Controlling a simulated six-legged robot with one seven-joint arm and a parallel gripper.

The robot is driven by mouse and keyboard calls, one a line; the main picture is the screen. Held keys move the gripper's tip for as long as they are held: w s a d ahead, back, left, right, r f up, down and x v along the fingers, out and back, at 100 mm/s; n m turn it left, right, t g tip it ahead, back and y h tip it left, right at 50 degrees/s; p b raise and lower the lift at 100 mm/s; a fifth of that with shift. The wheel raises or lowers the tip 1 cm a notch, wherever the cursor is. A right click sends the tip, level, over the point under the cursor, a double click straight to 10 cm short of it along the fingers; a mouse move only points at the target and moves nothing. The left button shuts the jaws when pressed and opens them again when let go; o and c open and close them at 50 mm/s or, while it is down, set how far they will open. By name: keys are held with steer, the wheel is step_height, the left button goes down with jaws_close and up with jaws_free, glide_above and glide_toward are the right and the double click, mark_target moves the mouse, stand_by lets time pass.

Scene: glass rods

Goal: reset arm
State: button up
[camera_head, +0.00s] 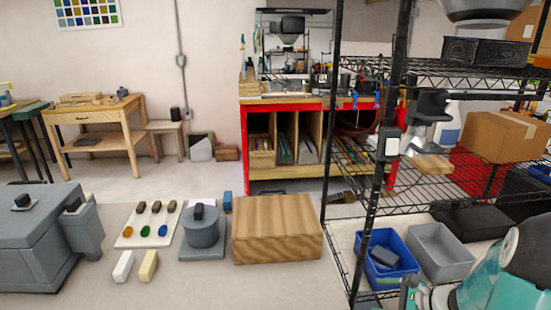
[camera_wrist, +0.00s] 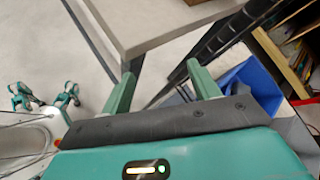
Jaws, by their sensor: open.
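My gripper (camera_wrist: 162,72) shows in the wrist view with its two green fingers spread apart. Nothing is between the fingers. Behind them are a table edge (camera_wrist: 165,33), dark posts and the floor. A blue bin (camera_wrist: 262,88) is beyond the right finger. In the head view, part of my teal arm is at the lower right, in front of the wire shelf. The fingers cannot be made out clearly there.
A black wire shelf (camera_head: 372,200) stands close to my arm. A blue bin (camera_head: 365,272) and a grey bin (camera_head: 440,252) are low beside it. A wooden block (camera_head: 277,229), grey cylinder (camera_head: 203,233) and sample board (camera_head: 131,238) occupy the table.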

steer(key=s+a+r+n+g+h, duration=0.2)
steer(key=s+a+r+n+g, duration=0.45)
steer(key=a+r+n, duration=0.65)
steer(key=s+a+r+n+t+h, duration=0.3)
steer(key=s+r+n+h, duration=0.3)
steer(key=s, duration=0.5)
steer(key=shift+s+a+r+n+t, duration=0.4)
steer(key=shift+a+r+n, duration=0.1)
steer(key=shift+r+n, duration=0.4)
stand_by(0.4)
